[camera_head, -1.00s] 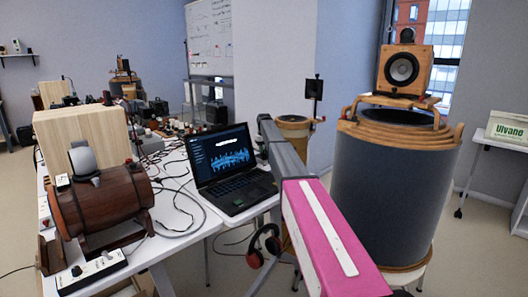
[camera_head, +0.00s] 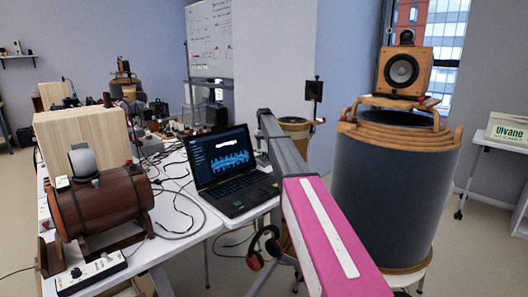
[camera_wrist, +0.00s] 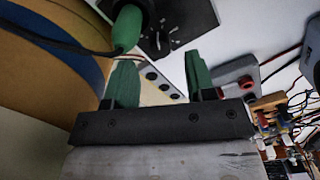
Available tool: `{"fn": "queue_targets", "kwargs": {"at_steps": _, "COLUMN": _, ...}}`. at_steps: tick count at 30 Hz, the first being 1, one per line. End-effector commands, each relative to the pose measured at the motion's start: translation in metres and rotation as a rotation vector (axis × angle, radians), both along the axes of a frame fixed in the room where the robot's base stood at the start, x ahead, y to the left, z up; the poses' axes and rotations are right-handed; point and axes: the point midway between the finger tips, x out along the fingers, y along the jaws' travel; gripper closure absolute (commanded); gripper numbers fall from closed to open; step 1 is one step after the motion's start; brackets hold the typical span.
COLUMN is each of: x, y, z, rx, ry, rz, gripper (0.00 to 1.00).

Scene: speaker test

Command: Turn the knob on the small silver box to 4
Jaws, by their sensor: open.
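In the wrist view my gripper (camera_wrist: 159,68) is open, its two green fingers apart with nothing between them. Just beyond the fingertips, at the top, is a dark grey panel (camera_wrist: 192,16) with pale marks and a black part on it; I cannot read any number. I cannot tell whether this panel belongs to the small silver box. A grey box (camera_wrist: 232,76) with a red spot lies right of the right finger. In the head view I cannot make out the gripper or the silver box; my arm reaches toward the cluttered table.
A green plug-like part (camera_wrist: 128,28) with a black cable is close above the left finger. A strip with round holes (camera_wrist: 160,82) lies behind the fingers. In the head view, a laptop (camera_head: 228,168), a wooden barrel (camera_head: 105,205) and a large grey drum speaker (camera_head: 390,195) stand nearby.

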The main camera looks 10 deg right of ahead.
Motion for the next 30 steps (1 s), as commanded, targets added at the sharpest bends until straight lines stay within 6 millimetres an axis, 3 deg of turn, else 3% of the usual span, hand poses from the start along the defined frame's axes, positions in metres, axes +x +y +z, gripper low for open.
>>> {"fn": "queue_targets", "kwargs": {"at_steps": 6, "x": 0.001, "y": 0.000, "z": 0.044, "rx": 0.000, "ry": -0.002, "rz": 0.000, "gripper": 0.50}}
{"fn": "queue_targets", "kwargs": {"at_steps": 12, "x": 0.000, "y": 0.000, "z": 0.066, "rx": 0.000, "ry": 0.000, "rz": 0.000, "gripper": 0.50}}
{"fn": "queue_targets", "kwargs": {"at_steps": 23, "x": 0.000, "y": 0.000, "z": 0.069, "rx": 0.000, "ry": 0.000, "rz": 0.009, "gripper": 0.50}}
{"fn": "queue_targets", "kwargs": {"at_steps": 30, "x": 0.000, "y": 0.000, "z": 0.070, "rx": 0.000, "ry": 0.000, "rz": 0.272, "gripper": 0.50}}
